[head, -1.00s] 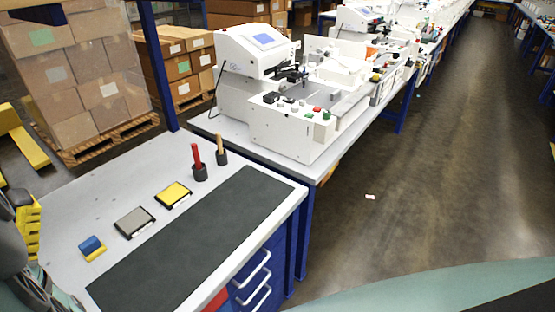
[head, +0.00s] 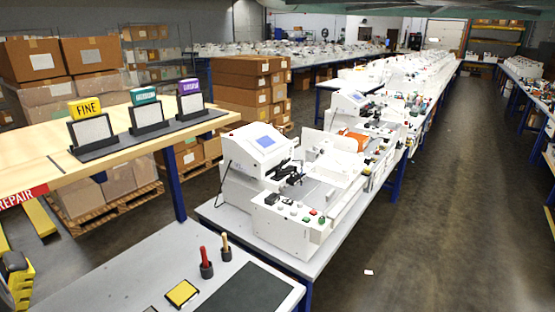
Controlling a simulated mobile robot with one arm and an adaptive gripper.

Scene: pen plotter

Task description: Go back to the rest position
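My gripper is not visible in the head view, so what it holds cannot be seen. A grey workbench (head: 110,270) lies at the lower left, cut off by the bottom edge. On it are a red pen and a tan pen, each upright in a dark holder (head: 206,270), a yellow pad (head: 182,292) and a dark mat (head: 243,290). A grey and yellow ribbed piece (head: 20,283) shows at the left edge; I cannot tell what it belongs to.
A wooden shelf (head: 40,170) carries three labelled stands, yellow "FINE" (head: 92,128), teal and purple. White plotter machines (head: 275,195) line a long table at centre. Stacked cartons (head: 245,90) stand behind.

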